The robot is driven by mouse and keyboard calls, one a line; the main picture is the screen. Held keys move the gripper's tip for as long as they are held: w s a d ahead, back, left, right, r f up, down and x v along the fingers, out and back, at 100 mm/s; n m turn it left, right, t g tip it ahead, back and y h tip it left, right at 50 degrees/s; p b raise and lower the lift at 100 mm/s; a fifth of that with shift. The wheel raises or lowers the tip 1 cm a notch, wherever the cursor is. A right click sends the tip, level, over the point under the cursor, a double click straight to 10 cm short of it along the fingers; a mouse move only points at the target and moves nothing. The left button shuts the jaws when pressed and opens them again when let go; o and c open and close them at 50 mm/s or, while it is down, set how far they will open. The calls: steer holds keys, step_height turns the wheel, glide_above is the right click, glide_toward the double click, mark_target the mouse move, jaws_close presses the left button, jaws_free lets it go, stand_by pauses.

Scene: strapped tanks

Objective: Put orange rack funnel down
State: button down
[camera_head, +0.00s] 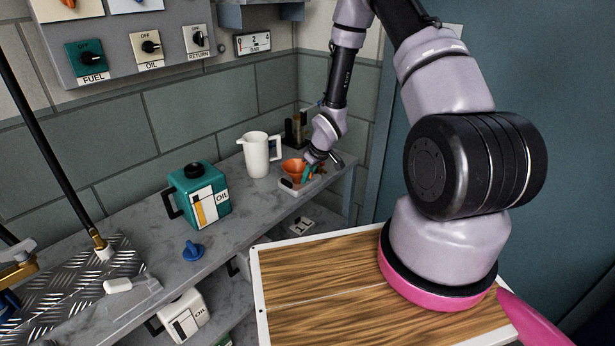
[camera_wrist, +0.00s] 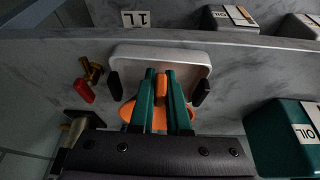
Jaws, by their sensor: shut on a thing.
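The orange funnel (camera_head: 294,167) is at the far right end of the grey shelf, over a small pale tray (camera_head: 290,188). My gripper (camera_head: 309,174) is at the funnel's right side. In the wrist view my gripper's green fingers (camera_wrist: 160,100) are closed on an orange part of the funnel (camera_wrist: 128,113), with the pale tray (camera_wrist: 198,60) behind it. The fingers and the dark gripper body hide much of the funnel. I cannot tell whether the funnel touches the tray.
A white jug (camera_head: 257,155) stands left of the funnel, and a green oil tank (camera_head: 199,194) farther left. A blue cap-like piece (camera_head: 193,250) lies on the shelf. In the wrist view a red-handled piece (camera_wrist: 84,91) and a brass fitting (camera_wrist: 92,70) are left of the tray.

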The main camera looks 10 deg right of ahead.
steer(key=c, duration=0.9)
jaws_free()
steer(key=shift+f, duration=0.1)
steer(key=v, duration=1.2)
steer(key=shift+r, duration=0.3)
steer(key=s+d+r+m+t+h, duration=0.1)
steer(key=s+d+r+m, duration=0.15)
steer(key=r, duration=0.85)
steer(key=s+d+r+m+h, duration=0.2)
steer(key=s+r+m, duration=0.1)
steer(key=r, duration=0.9)
steer(key=s+a+r+m+t+y, duration=0.2)
steer(key=s+r+m, duration=0.3)
steer(key=s+r, duration=0.9)
steer(key=s, duration=0.4)
steer(key=shift+a+r+y, duration=0.3)
steer(key=shift+y, duration=0.1)
